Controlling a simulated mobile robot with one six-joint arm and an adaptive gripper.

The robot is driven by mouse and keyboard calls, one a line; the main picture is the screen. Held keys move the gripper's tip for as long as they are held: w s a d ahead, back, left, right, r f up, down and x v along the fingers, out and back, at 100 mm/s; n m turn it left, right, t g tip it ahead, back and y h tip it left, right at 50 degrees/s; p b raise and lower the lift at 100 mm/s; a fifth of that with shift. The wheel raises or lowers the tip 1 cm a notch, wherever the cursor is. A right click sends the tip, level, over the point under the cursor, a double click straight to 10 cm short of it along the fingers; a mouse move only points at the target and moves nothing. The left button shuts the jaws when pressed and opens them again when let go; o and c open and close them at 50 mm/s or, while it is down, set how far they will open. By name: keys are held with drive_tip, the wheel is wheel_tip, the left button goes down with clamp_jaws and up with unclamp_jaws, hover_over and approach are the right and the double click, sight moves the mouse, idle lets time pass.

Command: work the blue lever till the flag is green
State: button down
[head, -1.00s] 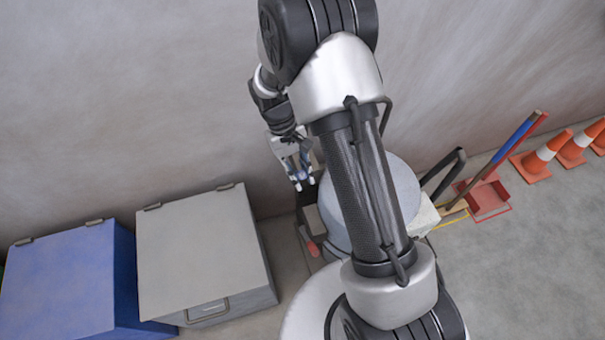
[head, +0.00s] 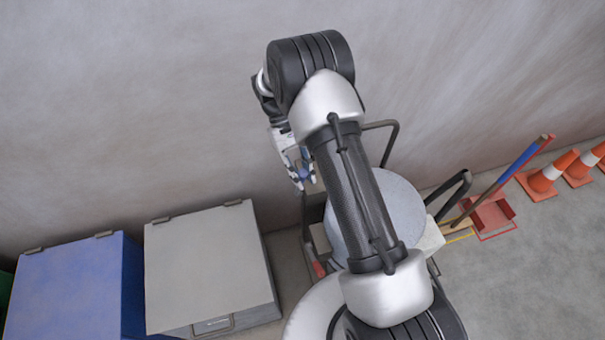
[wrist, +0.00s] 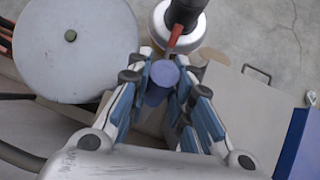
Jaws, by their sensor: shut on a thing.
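The blue lever's round knob (wrist: 161,78) sits between the fingers of my gripper (wrist: 160,92) in the wrist view. The gripper is shut on it, with blue pads on both sides. In the head view my gripper (head: 302,172) is beside the grey drum, near the wall, and the lever is mostly hidden by the fingers. A red piece (wrist: 175,38) shows just beyond the knob in the wrist view, and a red part (head: 319,269) shows low beside the drum in the head view. I cannot tell whether either is the flag. No green flag shows.
The round grey drum top (head: 398,205) is close to my arm. A grey lidded bin (head: 210,260) and a blue one (head: 70,285) stand to the left. A red dustpan (head: 492,213) and several cones (head: 545,178) line the wall at right. Floor at lower right is clear.

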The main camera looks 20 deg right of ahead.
drive_tip(key=c, duration=1.4)
unclamp_jaws()
drive_tip(key=shift+w+r, duration=0.1)
drive_tip(key=v, duration=1.1)
drive_tip(key=shift+w+r, duration=0.2)
drive_tip(key=shift+r, duration=0.15)
